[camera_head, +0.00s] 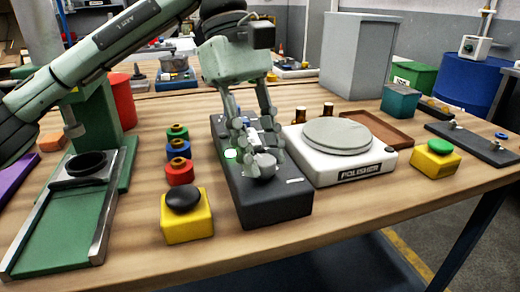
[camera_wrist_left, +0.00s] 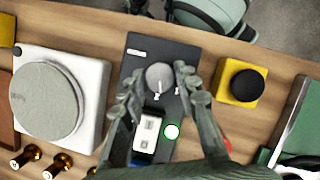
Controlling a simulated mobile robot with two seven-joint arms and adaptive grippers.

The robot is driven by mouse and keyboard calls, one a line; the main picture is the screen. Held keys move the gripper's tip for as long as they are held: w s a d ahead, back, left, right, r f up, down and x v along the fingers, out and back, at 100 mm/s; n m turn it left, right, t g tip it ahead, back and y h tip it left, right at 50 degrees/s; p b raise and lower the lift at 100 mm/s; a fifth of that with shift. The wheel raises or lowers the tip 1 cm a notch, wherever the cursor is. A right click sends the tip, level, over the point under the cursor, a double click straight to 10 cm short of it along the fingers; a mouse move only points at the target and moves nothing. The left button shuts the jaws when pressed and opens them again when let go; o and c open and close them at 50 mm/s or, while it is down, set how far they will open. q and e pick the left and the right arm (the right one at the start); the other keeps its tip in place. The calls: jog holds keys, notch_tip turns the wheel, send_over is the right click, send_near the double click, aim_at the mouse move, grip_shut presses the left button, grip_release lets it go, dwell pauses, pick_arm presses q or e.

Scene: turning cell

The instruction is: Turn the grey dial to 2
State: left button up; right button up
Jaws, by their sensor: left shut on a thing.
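The grey dial (camera_head: 263,168) sits near the front end of the dark control box (camera_head: 288,205). It also shows in the left wrist view (camera_wrist_left: 159,76), with a thin white mark on its edge facing the box's other controls. My left gripper (camera_head: 258,159) points down with its fingers on either side of the dial, shut on it. In the left wrist view the fingers (camera_wrist_left: 158,74) flank the dial. The dial's numbers cannot be read. My right gripper is not in view.
The box also carries a lit green-white button (camera_wrist_left: 171,131) and a white-and-blue switch (camera_wrist_left: 147,133). A yellow box with a black button (camera_head: 187,217) stands left of it. The polisher (camera_head: 345,172) stands close on the right. Red, blue and green knobs (camera_head: 179,171) are near the left side.

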pick_arm(q)
jog(key=shift+w+d+m+g+y, duration=0.1)
jog(key=shift+m+g+y, duration=0.35)
jog(key=shift+m, duration=1.15)
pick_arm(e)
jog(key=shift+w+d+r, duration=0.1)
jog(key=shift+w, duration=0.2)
pick_arm(q)
jog(key=o, duration=1.2)
jog(key=shift+c, duration=0.2)
jog(key=shift+r, duration=0.15)
jog(key=v, duration=1.1)
jog(key=shift+r, duration=0.45)
jog(key=shift+w, duration=0.1)
